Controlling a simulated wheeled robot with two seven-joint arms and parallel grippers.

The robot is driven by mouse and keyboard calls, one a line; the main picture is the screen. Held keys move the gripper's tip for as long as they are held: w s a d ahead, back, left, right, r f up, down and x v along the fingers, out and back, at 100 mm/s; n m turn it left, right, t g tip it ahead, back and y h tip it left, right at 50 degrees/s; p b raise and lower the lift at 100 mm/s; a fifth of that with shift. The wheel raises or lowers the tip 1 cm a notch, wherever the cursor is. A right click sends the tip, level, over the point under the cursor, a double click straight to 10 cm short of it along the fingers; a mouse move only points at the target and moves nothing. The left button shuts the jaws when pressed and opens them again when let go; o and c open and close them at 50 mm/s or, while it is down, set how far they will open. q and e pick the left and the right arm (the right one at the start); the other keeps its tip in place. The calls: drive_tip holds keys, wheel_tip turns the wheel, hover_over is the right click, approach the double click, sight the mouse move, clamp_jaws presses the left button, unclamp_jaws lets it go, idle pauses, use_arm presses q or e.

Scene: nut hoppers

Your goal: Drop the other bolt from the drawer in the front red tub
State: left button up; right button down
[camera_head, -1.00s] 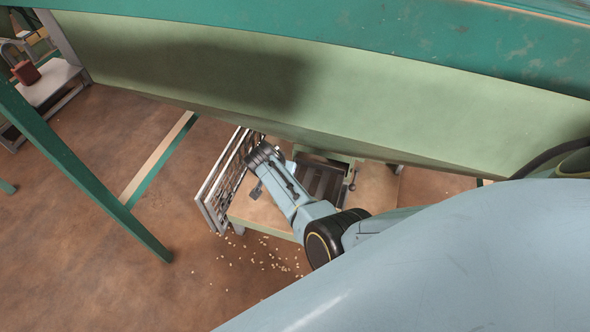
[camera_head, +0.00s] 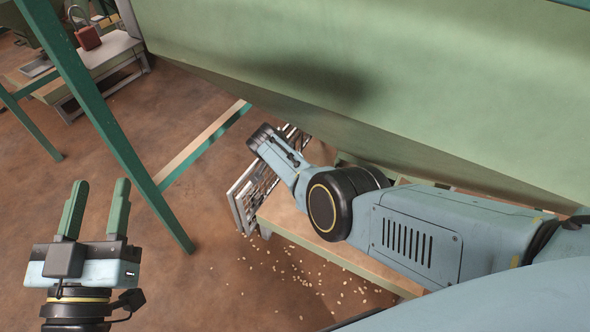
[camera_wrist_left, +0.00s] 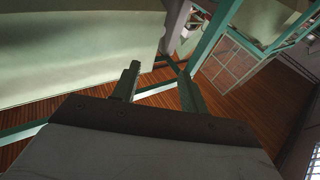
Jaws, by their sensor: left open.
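My left gripper (camera_head: 101,184) is at the lower left of the head view, its two green fingers apart and pointing up, with nothing between them. In the left wrist view its fingers (camera_wrist_left: 160,75) are also apart and empty, above the floor. A small red thing with a handle (camera_head: 87,39) stands on a bench at the upper left of the head view, far beyond the gripper. I cannot tell whether it is a tub. I see no bolt and no clear drawer. An arm of mine crosses from the right; no right gripper fingers show.
A large pale green hopper (camera_head: 380,75) fills the upper right. Green posts (camera_head: 120,140) stand between gripper and bench (camera_head: 75,72). A low wooden table (camera_head: 290,225) with a metal rack (camera_head: 243,200) lies under my arm. Small pale pieces (camera_head: 320,280) litter the floor. Open floor surrounds the gripper.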

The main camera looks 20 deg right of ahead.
use_arm(q)
drive_tip(key=shift+s+r+t+h+b, duration=0.3)
drive_tip(key=shift+s+r+t, duration=0.15)
drive_tip(key=shift+r+t, duration=0.4)
drive_tip(key=shift+s+r+t+h+b, duration=0.15)
drive_tip(key=shift+s+r+t+b, duration=0.25)
drive_tip(key=shift+r+t, duration=0.4)
drive_tip(key=shift+s+r+t+h+b, duration=0.25)
drive_tip(key=shift+s+r+t, duration=0.25)
drive_tip(key=shift+r+t, duration=0.3)
use_arm(e)
drive_tip(key=shift+w+a, duration=0.6)
drive_tip(key=shift+w, duration=0.1)
use_arm(q)
drive_tip(key=shift+r, duration=0.1)
drive_tip(key=shift+a, duration=0.1)
